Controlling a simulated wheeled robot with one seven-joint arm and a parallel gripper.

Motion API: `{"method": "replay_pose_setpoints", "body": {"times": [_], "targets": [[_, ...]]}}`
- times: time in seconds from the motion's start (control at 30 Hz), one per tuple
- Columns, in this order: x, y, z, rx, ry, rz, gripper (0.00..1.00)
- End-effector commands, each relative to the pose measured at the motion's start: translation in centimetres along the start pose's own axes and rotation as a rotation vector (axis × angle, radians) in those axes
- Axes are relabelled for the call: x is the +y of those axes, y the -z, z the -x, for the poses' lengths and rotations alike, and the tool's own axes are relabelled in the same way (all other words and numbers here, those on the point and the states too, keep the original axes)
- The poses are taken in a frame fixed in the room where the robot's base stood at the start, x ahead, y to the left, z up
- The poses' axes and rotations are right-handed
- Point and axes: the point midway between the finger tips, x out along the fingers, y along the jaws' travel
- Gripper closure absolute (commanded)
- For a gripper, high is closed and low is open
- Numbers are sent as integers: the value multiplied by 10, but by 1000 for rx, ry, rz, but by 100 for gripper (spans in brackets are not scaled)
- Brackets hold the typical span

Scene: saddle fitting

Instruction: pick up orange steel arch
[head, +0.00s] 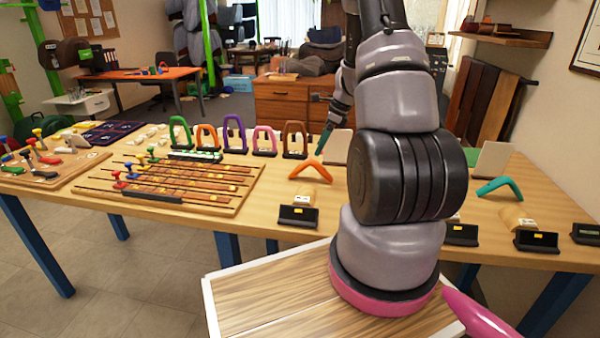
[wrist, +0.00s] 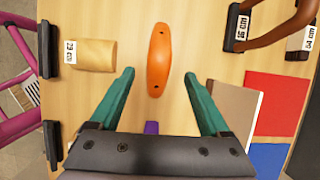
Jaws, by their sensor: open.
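The orange steel arch (head: 311,169) stands on the wooden table, just left of my arm in the head view. In the wrist view the orange arch (wrist: 159,59) is seen from above as a narrow curved bar. My gripper (wrist: 158,104) has its two green fingers spread wide and empty. The arch lies ahead of the fingertips, roughly centred between them, and no contact shows. In the head view a green fingertip (head: 324,142) shows behind the arch; the rest of the gripper is partly hidden by my arm.
A wooden block (wrist: 95,54) with a label and black stand lies left of the arch. A brown arch (head: 295,138) stands behind it in a row with pink, purple, orange and green ones. A teal arch (head: 499,188) is at right. A clamp board (head: 165,184) lies left.

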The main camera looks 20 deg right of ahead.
Motion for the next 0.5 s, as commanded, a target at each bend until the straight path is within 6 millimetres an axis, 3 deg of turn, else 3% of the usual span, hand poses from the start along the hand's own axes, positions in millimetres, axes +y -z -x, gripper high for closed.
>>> {"method": "replay_pose_setpoints", "body": {"times": [0.33,0.5], "targets": [[-1,6,-49,2,-7,-28,20],[-1,6,-63,2,-5,-27,20]]}}
